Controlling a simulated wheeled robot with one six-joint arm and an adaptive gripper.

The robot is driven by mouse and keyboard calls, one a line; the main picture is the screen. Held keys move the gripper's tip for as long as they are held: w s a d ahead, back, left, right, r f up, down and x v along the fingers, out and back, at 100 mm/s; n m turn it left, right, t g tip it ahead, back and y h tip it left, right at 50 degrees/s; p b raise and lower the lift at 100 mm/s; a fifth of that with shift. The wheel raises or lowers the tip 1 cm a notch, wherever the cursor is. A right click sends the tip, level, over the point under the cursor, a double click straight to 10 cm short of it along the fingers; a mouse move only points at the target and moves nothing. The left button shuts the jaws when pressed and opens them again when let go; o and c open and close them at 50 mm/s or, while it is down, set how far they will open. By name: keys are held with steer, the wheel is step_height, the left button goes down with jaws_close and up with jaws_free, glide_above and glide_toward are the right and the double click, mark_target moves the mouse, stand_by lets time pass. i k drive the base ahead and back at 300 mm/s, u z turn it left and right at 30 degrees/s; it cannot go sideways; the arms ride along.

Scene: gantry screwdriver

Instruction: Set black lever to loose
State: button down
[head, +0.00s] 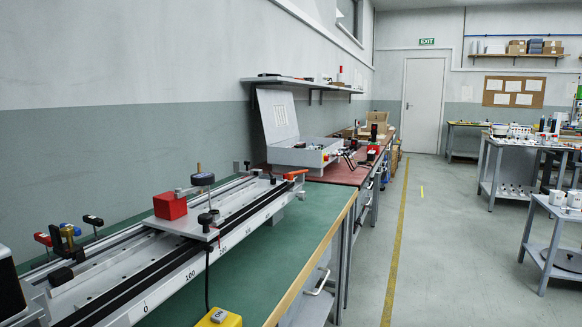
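A gantry rail (240,229) with a number scale lies along the green workbench at the left. Its grey carriage (182,226) carries a red block (170,206), a dark round knob on a post (202,179) and a black ball knob (205,219). At the rail's near end are a black-tipped lever (93,220), a red-tipped lever (42,239) and a black knob (61,276). An orange-red handle (295,174) is at the far end. I cannot tell which black part is the task's lever, or its setting. My gripper is not in view.
A yellow box with a button (219,318) sits at the bench's front edge, with a cable above it. The green bench top (285,245) is clear right of the rail. An open grey case (304,155) stands beyond. Floor with a yellow line (395,250) is free at right.

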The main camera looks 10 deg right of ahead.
mark_target(273, 179)
steer(key=z, duration=1.2)
steer(key=i, duration=1.95)
steer(key=u, duration=2.1)
